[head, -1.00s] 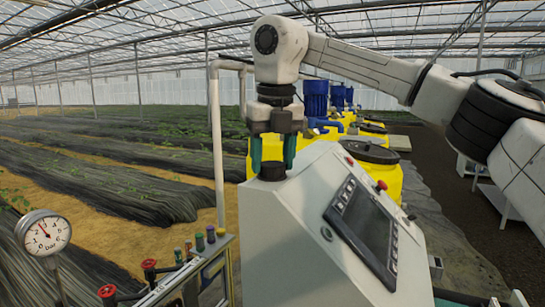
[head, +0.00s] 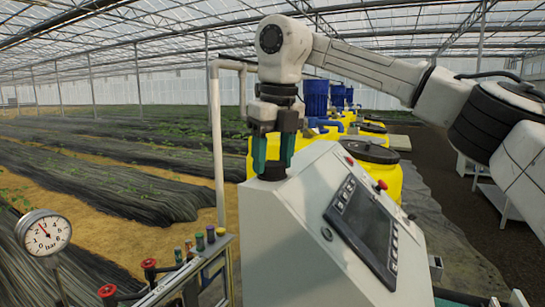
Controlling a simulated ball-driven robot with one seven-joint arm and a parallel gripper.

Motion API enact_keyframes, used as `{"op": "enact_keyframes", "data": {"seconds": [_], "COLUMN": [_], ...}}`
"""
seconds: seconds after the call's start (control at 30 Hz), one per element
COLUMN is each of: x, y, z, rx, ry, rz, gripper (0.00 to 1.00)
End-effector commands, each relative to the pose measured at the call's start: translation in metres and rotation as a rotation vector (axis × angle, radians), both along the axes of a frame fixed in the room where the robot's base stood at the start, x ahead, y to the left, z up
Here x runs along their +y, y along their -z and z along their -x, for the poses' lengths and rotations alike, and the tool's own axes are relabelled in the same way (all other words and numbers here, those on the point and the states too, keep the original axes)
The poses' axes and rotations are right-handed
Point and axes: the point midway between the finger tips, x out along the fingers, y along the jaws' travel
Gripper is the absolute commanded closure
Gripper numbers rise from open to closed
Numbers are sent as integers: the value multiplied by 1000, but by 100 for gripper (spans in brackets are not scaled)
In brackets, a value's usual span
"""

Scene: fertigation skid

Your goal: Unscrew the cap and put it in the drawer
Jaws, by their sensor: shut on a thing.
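A small dark round cap (head: 271,172) sits on the top left of the white control cabinet (head: 280,235). My gripper (head: 272,161) points straight down over it, with its two green fingers closed on the cap's sides. The fingers hide part of the cap, and I cannot tell whether it is loose on its seat. No drawer can be made out in this view.
The cabinet's sloped face carries a dark screen (head: 365,230). A pressure gauge (head: 43,233) and red-handled valves (head: 149,264) are at the lower left. A white pipe (head: 216,150) rises left of the gripper. Yellow tanks (head: 385,180) stand behind.

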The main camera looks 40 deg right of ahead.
Motion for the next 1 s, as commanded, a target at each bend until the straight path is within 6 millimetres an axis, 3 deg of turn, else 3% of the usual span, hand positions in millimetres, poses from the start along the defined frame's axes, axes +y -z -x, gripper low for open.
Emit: {"op": "enact_keyframes", "data": {"seconds": [0.3, 0.67, 1.0], "x": [-1, -1, -2], "y": [0, 0, 0], "z": [0, 0, 0], "rx": [0, 0, 0], "ry": [-232, -271, -514], "rz": [0, 0, 1], "gripper": [75, 75, 75]}}
